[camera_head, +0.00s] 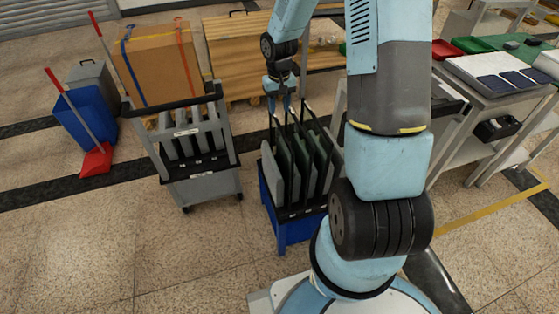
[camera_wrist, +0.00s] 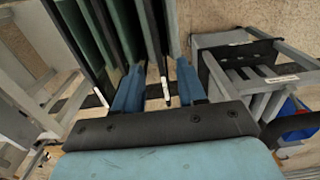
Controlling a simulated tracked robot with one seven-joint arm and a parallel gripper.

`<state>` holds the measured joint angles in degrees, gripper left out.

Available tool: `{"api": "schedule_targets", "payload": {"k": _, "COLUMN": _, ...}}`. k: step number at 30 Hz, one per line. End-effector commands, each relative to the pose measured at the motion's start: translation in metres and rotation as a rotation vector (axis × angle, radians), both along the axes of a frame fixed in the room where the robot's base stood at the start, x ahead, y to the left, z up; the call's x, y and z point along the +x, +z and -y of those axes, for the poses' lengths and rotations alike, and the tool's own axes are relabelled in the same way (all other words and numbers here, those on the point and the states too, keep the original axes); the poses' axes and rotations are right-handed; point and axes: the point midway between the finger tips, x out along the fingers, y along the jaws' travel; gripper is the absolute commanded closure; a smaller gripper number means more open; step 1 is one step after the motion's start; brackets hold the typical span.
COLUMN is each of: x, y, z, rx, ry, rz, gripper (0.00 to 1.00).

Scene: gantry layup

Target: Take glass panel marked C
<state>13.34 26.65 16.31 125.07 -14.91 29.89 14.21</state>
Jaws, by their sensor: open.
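Several dark-framed green glass panels (camera_head: 303,158) stand upright in a blue-based rack (camera_head: 289,232) in the middle of the head view. My gripper (camera_head: 279,100) is at their upper edges, at the far left of the row. In the wrist view my gripper (camera_wrist: 160,80) is open, with its two blue fingers spread. The edge of one panel (camera_wrist: 166,90), with a small white label, shows between the fingers. I cannot tell whether either finger touches it. More panels (camera_wrist: 90,35) stand close on the left. No label letter is readable, so I cannot tell which panel is C.
A grey cart (camera_head: 202,185) with upright grey slats stands left of the rack; it also shows in the wrist view (camera_wrist: 235,45). A blue bin (camera_head: 86,116), red dustpan (camera_head: 97,160) and cardboard box (camera_head: 160,66) are beyond it. A workbench (camera_head: 478,98) stands on the right.

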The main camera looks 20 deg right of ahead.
Motion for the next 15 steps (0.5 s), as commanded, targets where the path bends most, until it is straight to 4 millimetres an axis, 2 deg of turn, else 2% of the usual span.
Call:
{"api": "schedule_targets", "payload": {"k": 5, "x": 0.001, "y": -0.018, "z": 0.000, "rx": 0.003, "ry": 0.000, "rz": -0.006, "gripper": 0.60}}
{"api": "schedule_targets", "payload": {"k": 15, "x": 0.000, "y": -0.071, "z": 0.000, "rx": 0.002, "ry": 0.000, "rz": -0.006, "gripper": 0.60}}
